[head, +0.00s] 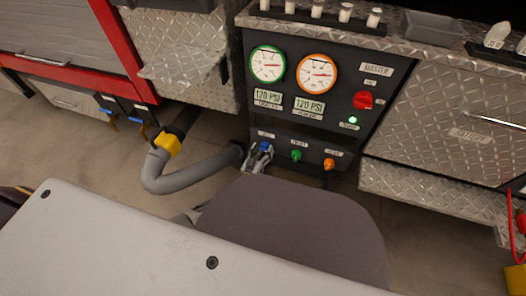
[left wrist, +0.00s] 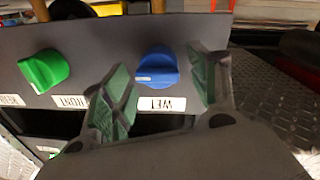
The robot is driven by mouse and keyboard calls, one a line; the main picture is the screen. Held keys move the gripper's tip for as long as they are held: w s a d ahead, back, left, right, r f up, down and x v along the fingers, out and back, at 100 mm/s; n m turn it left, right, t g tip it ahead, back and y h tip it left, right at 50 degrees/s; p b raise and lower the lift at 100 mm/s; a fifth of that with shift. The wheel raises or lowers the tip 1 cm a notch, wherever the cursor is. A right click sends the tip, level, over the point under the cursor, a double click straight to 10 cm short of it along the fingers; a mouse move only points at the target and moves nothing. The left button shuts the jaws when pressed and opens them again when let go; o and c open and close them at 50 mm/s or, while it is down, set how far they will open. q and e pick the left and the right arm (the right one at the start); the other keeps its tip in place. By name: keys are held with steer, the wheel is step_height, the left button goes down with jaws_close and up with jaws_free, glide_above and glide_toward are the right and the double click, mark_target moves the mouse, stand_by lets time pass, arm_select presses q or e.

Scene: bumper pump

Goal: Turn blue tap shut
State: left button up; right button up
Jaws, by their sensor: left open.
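The blue tap (head: 265,146) sits at the left end of a row of taps on the dark lower panel. It also shows in the left wrist view (left wrist: 157,68), above a label that appears upside down. My left gripper (head: 259,155) is at the blue tap. In the left wrist view its two green-padded fingers (left wrist: 160,80) are open, one to each side of the tap, with visible gaps. How deep the tap lies between the fingers is hard to tell. My right gripper is not in view.
A green tap (head: 296,154) and an orange tap (head: 328,163) stand to the right in the same row. Above are two gauges and a red master knob (head: 363,100). A grey hose (head: 190,178) with a yellow collar runs just left of the gripper.

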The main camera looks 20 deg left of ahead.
arm_select(q)
steer(key=shift+w, duration=0.4)
steer(key=shift+c, duration=0.3)
steer(key=c, duration=0.9)
